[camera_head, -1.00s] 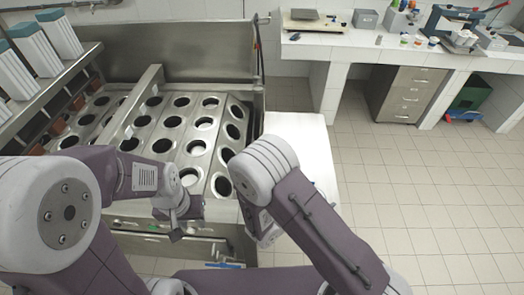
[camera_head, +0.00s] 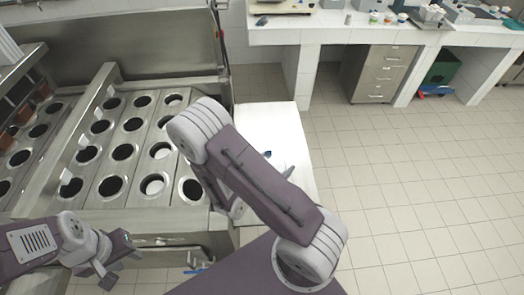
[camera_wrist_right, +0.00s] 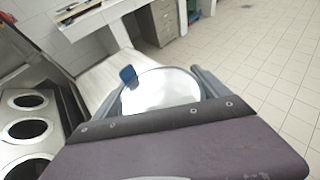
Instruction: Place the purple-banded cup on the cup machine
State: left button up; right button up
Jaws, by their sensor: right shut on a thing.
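My right gripper (camera_wrist_right: 160,86) is shut around a round, pale, shiny cup (camera_wrist_right: 160,92) in the right wrist view. No purple band shows from this angle. In the head view my right arm hides most of this gripper; only its tips (camera_head: 278,162) show over the white side table, and the cup cannot be made out there. The cup machine (camera_head: 138,170) is a steel unit with rows of round holes, left of the right gripper. My left gripper (camera_head: 110,264) hangs low in front of the machine, apart from the cup; its jaw opening is unclear.
A white side table (camera_head: 265,118) stands against the machine's right side. A small blue piece (camera_wrist_right: 127,74) shows beside the cup. A white counter (camera_head: 350,30) with small pots, and a drawer cabinet (camera_head: 382,75), stand at the back. The tiled floor at right is clear.

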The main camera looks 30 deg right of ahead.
jog(key=s+d+f+m+g, duration=0.1)
jog(key=s+d+g, duration=0.15)
jog(key=d, duration=0.25)
jog(key=shift+t+h, duration=0.3)
jog(key=shift+t, duration=0.15)
jog(key=w+d+f+b, duration=0.1)
jog(key=w+f+b, duration=0.2)
jog(key=w+d+f+b, duration=0.1)
jog(key=w+f+b, duration=0.3)
jog(key=w+d+f+b, duration=0.1)
jog(key=w+f+b, duration=0.3)
jog(key=shift+f, duration=0.2)
jog(key=shift+r, duration=0.2)
jog(key=shift+s+f, duration=0.1)
jog(key=shift+f, duration=0.1)
jog(key=o, duration=1.7)
jog(key=shift+r, duration=0.2)
jog(key=shift+a+r, duration=0.15)
jog(key=shift+a, duration=0.05)
jog(key=v, duration=1.1)
jog(key=shift+s+a+r+p, duration=0.1)
jog(key=shift+a+r+p, duration=0.05)
jog(key=shift+a+p, duration=0.15)
